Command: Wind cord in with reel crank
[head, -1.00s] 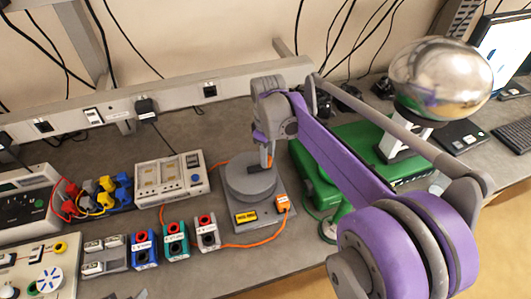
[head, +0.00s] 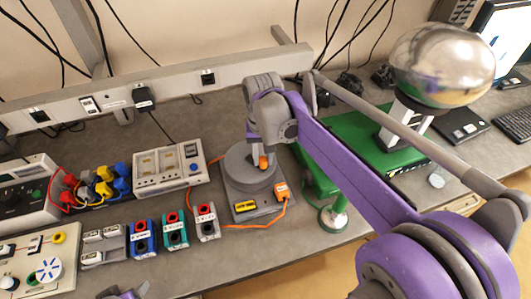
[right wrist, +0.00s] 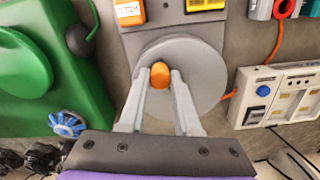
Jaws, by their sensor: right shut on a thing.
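The reel is a round grey drum (head: 240,170) on a grey base plate (head: 236,206) with a yellow label. An orange crank knob (head: 263,161) stands on the drum, off its centre. My right gripper (right wrist: 160,76) is shut on this orange knob (right wrist: 160,75), one finger on each side, in the right wrist view. In the head view the wrist hides most of the fingers. Orange cord (head: 240,227) runs from an orange block (head: 281,190) on the base toward the small terminal blocks. Part of my left gripper (head: 125,293) shows at the bottom edge; its fingertips are unclear.
A green machine (head: 350,148) with a shiny metal dome (head: 440,65) stands close on the right. The bench front edge is near.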

